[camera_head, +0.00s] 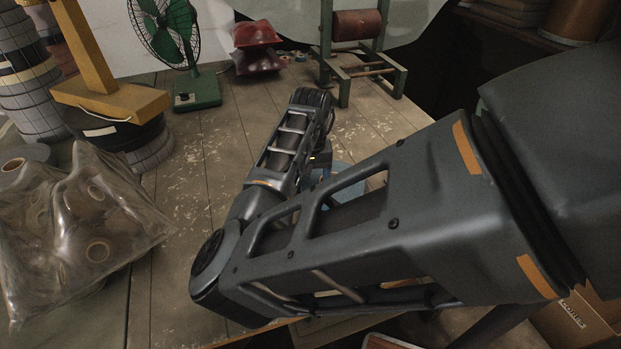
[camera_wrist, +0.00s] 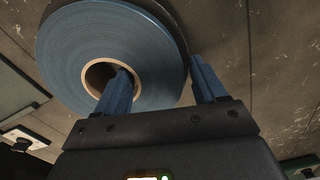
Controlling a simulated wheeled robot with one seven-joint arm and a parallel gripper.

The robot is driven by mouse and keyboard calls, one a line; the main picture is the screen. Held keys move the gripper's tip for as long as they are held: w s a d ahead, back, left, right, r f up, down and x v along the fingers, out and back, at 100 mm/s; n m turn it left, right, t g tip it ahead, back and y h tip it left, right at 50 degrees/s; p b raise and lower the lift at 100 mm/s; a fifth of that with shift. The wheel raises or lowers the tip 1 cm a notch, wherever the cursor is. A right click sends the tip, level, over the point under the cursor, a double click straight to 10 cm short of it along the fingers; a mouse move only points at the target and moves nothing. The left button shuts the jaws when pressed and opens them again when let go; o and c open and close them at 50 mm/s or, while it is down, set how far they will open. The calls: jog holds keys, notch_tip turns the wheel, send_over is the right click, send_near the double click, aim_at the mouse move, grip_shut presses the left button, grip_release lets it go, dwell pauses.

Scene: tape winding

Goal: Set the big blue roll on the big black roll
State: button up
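The big blue roll (camera_wrist: 65,55) lies flat in the wrist view, with a tan cardboard core around its hole. A dark edge (camera_wrist: 176,20) shows beyond its upper right rim; I cannot tell if this is the big black roll under it or shadow. My gripper (camera_wrist: 159,63) straddles the roll's wall, one finger in the core hole and the other just outside the rim. I cannot tell whether the fingers press on it. In the head view my arm hides most of the roll; a pale blue patch (camera_head: 343,167) shows behind it.
A clear bag of rolls (camera_head: 80,220) lies at the left, near a yellow stand (camera_head: 110,98) on a dark round base. A green fan (camera_head: 196,90), a red object (camera_head: 257,50) and a green frame with a red roller (camera_head: 357,25) stand at the back.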

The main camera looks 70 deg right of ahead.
jog(key=shift+o, duration=0.6)
jog(key=shift+r, duration=0.1)
